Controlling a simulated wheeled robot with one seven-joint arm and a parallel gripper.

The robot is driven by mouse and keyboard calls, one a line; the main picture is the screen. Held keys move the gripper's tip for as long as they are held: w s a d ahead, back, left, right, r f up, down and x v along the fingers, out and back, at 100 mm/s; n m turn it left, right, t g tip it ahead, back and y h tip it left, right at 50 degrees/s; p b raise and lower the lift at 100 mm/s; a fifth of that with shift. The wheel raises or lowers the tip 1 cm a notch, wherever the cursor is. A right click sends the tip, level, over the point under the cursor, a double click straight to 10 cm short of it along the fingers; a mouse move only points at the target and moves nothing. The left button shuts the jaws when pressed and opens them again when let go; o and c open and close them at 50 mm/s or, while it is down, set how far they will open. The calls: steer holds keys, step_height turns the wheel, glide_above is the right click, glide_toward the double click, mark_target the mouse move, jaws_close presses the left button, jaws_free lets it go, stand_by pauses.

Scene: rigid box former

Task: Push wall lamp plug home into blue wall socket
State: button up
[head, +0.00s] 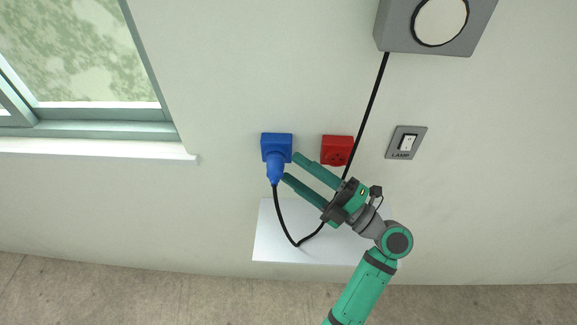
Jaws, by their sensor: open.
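The blue wall socket (277,141) is on the wall left of centre. The blue plug (275,169) is at its lower face, with a black cord hanging from its tail. The plug lines up with the socket, but I cannot tell whether it is fully seated. My gripper (291,168) is open, its two green fingers pointing left toward the plug. The fingertips are just right of the plug, and no grip on it shows. The cord runs down, then up behind my gripper to the grey wall lamp (427,25).
A red socket (338,150) is right of the blue one, close to my upper finger. A switch marked LAMP (406,142) is further right. A white shelf (275,245) lies below. A window (80,60) with a sill is at the upper left.

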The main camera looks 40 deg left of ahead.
steer(key=v, duration=0.8)
steer(key=shift+s+r, duration=0.3)
steer(key=shift+s, duration=0.05)
